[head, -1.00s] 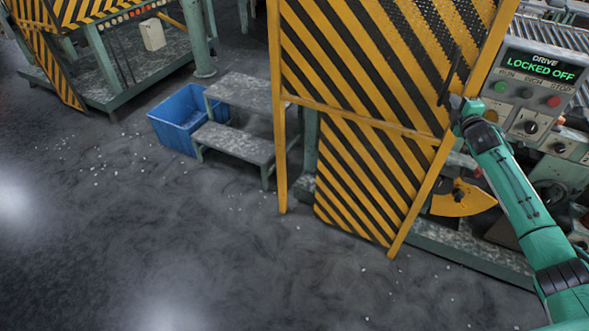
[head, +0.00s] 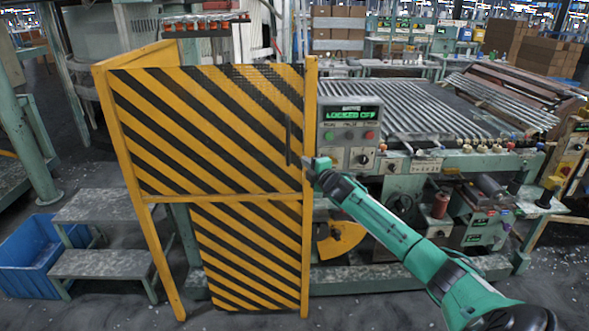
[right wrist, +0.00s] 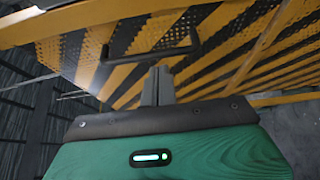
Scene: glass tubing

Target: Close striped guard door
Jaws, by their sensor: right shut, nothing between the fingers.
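The guard door (head: 215,135) is a yellow-framed panel with black and yellow diagonal stripes, upright in front of the machine. A dark vertical handle (head: 288,140) is near its right edge; it also shows as a dark bar in the right wrist view (right wrist: 150,54). My right gripper (head: 312,165) is at the door's right edge, just right of and below the handle. In the right wrist view its fingers (right wrist: 158,82) are shut and empty, close to the handle bar; I cannot tell whether they touch the door. Whether the door is fully shut is unclear. My left gripper is not in view.
A control panel (head: 349,125) with a green "LOCKED OFF" display is right of the door. The roller machine (head: 420,110) stands behind. Grey steps (head: 100,262) and a blue bin (head: 30,262) are at the left. An orange-yellow guard (head: 343,240) is below my arm.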

